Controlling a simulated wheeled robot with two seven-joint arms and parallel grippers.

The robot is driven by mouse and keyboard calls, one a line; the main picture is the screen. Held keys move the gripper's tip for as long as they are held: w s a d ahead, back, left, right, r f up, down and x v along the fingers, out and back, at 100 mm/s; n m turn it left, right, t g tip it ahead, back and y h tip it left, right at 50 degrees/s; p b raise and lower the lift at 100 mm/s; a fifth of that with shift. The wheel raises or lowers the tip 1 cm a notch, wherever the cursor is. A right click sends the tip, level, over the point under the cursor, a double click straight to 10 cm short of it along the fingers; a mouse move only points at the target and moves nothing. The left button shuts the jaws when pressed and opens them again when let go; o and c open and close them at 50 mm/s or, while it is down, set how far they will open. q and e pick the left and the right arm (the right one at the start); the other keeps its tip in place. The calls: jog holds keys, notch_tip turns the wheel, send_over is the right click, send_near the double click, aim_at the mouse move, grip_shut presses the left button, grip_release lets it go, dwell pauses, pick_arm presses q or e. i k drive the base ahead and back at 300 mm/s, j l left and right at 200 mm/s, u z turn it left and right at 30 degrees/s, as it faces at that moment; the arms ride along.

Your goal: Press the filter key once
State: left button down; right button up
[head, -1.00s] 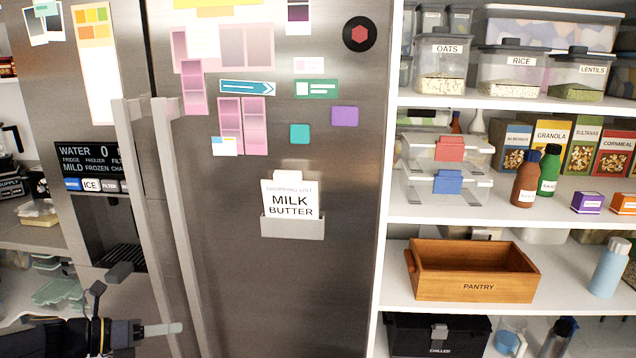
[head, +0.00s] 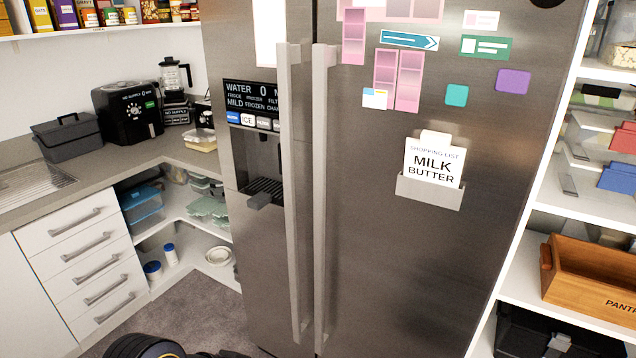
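The filter key (head: 263,124) is a small grey key in the row under the dispenser's dark display (head: 251,96) on the fridge's left door. It sits to the right of the blue WATER key (head: 233,118) and the white ICE key (head: 247,120). The left door handle (head: 290,200) stands in front of the panel's right part and hides some of it. A dark part of my arm shows at the bottom edge, but neither gripper is in view.
The right door handle (head: 322,200) runs beside the left one. A counter with a black air fryer (head: 128,109) is at left. Pantry shelves with a wooden crate (head: 590,285) are at right. Floor (head: 190,312) is open at lower left.

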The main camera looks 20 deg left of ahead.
aim_at(262, 122)
jog(key=u, duration=1.15)
